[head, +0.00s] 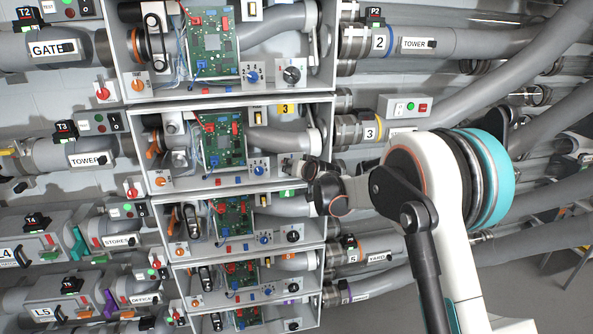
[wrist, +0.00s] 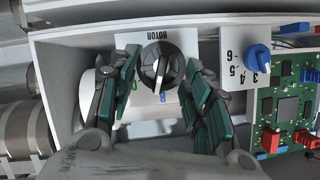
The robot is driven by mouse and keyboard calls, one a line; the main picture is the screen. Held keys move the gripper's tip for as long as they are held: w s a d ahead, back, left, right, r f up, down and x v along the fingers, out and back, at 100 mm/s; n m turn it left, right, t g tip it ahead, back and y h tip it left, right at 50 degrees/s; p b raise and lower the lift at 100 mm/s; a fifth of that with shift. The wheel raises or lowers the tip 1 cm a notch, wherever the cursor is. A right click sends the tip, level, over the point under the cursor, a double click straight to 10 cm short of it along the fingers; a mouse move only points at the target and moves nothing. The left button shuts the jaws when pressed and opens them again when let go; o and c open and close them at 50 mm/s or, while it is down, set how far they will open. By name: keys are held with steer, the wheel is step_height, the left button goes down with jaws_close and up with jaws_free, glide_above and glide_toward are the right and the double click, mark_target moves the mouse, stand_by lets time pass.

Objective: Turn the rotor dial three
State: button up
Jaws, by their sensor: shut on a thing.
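The rotor dial (wrist: 161,68) of unit three is a round black knob with a pale pointer bar, on a white plate marked ROTOR in the wrist view. My gripper (wrist: 160,80) has its green-padded fingers on either side of the dial and is shut on it. In the head view my gripper (head: 295,168) reaches from the right to the lower right of the unit three box, below the yellow 3 label (head: 285,110). There the gripper hides the dial. The pointer slants slightly from vertical in the wrist view.
A blue knob (wrist: 257,58) on a numbered plate is right beside the dial plate, next to a green circuit board (wrist: 285,110). The white box wall and grey pipes crowd the left. Similar boxes stand above and below, including the top one (head: 330,50).

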steer(key=shift+s+a+n+h+b, duration=0.1)
steer(key=shift+a+n+h+b, duration=0.2)
steer(key=shift+n+h, duration=0.6)
steer(key=shift+n, duration=0.3)
steer(key=o, duration=1)
steer(key=shift+r, duration=0.1)
steer(key=v, duration=1.2)
steer(key=shift+d, duration=0.1)
